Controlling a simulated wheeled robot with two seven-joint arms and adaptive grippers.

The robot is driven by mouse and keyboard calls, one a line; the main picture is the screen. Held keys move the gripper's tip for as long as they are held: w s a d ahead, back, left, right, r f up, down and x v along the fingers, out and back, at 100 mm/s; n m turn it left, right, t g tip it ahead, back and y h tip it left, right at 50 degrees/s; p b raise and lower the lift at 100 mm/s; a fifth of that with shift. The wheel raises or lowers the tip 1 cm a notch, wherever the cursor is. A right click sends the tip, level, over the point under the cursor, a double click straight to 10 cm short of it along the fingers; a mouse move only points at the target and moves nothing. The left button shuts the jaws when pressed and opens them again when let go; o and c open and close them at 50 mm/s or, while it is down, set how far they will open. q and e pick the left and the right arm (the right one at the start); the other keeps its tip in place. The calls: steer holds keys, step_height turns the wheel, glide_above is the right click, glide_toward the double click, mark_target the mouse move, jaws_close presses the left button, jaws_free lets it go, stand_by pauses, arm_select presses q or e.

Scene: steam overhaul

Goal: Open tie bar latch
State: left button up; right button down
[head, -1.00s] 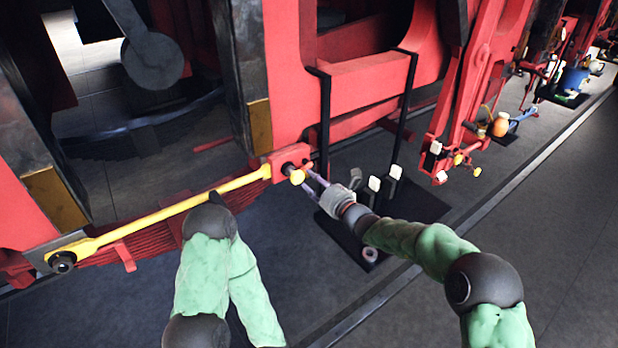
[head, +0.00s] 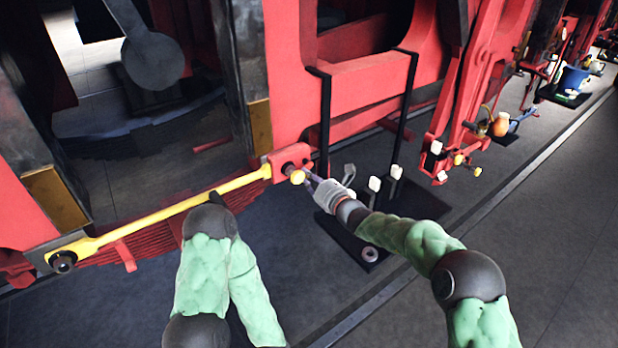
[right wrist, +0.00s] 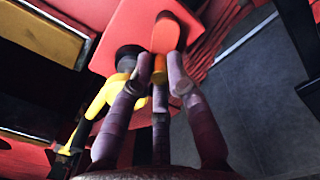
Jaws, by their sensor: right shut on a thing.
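The yellow tie bar (head: 165,212) runs from a dark round pin at lower left up to a red bracket (head: 285,162). A small yellow knob (head: 297,177), which looks like the latch, sits at its right end below a dark pin. My right gripper (head: 307,180) is at this knob, its fingers reaching in from the right. In the right wrist view, the fingers (right wrist: 160,72) are closed together around a small orange-lit part, mostly hidden between them. The yellow bar end (right wrist: 108,97) shows just left of them.
A black stand (head: 357,245) with white-topped posts and a ring (head: 370,254) lies below my right gripper. Red frame parts (head: 370,85) and black uprights rise behind.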

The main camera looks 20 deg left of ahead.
steer(key=shift+f+n+b, duration=0.15)
steer(key=shift+n+b, duration=0.15)
steer(key=shift+b, duration=0.35)
steer(key=shift+w+d+f+n+b, duration=0.25)
steer(key=shift+n+b, duration=1.5)
steer(key=shift+b, duration=0.9)
steer(key=shift+w+d+f+n+b, duration=0.25)
steer(key=shift+n+b, duration=1.45)
steer(key=shift+b, duration=0.9)
steer(key=shift+w+d+f+n+b, duration=0.15)
steer(key=shift+w+f+n+b, duration=0.2)
steer(key=shift+n+b, duration=1.85)
steer(key=shift+m+b, duration=0.45)
steer(key=c, duration=1.2)
jaws_free()
steer(key=shift+r, duration=0.1)
steer(key=shift+d, duration=0.1)
